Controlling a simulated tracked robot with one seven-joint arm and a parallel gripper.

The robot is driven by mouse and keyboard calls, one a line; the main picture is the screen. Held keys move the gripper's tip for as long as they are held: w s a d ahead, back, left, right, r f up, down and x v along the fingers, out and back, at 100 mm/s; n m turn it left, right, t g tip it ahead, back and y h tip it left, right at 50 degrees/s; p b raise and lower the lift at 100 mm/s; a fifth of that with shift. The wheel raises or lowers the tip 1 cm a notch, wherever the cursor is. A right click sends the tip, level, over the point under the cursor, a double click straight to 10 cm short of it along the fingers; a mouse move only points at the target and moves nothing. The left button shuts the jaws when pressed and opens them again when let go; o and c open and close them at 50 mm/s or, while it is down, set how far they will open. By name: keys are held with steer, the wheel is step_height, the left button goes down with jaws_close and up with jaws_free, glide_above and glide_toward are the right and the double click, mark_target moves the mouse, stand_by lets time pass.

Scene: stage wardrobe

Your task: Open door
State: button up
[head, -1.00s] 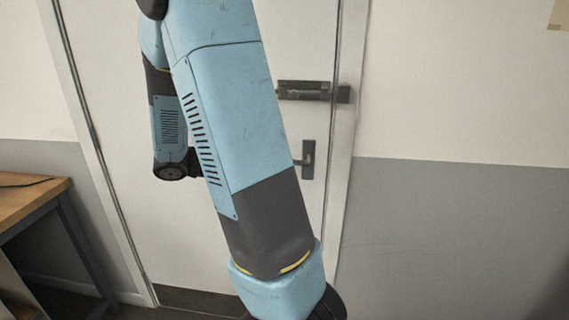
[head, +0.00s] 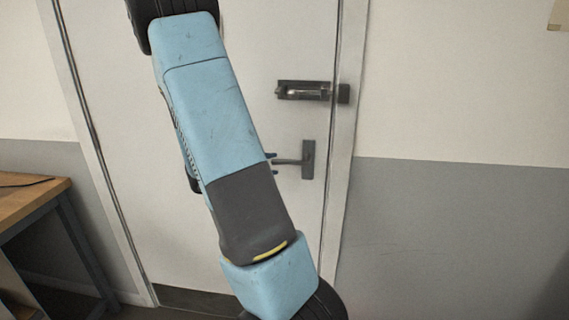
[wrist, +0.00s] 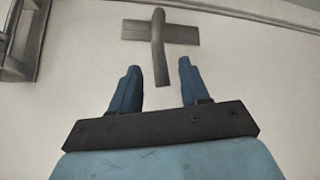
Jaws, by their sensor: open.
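The white door (head: 240,50) stands shut in its frame in the head view. Its dark lever handle (head: 307,160) is on the right side, with the lever pointing left, about level. In the wrist view the handle (wrist: 158,40) shows its backplate, and the lever reaches toward my gripper (wrist: 159,65). My gripper is open, its two blue fingers on either side of the lever's free end, not visibly gripping it. In the head view only the fingertips of my gripper (head: 273,163) show past my arm, at the lever's left end.
A dark bolt latch (head: 303,91) sits above the handle, with a keeper on the frame; it also shows in the wrist view (wrist: 20,40). A wooden-topped table (head: 30,200) stands at the left.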

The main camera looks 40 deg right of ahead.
mark_target(280, 163)
steer(key=shift+x, duration=3)
steer(key=shift+c, duration=0.3)
jaws_close()
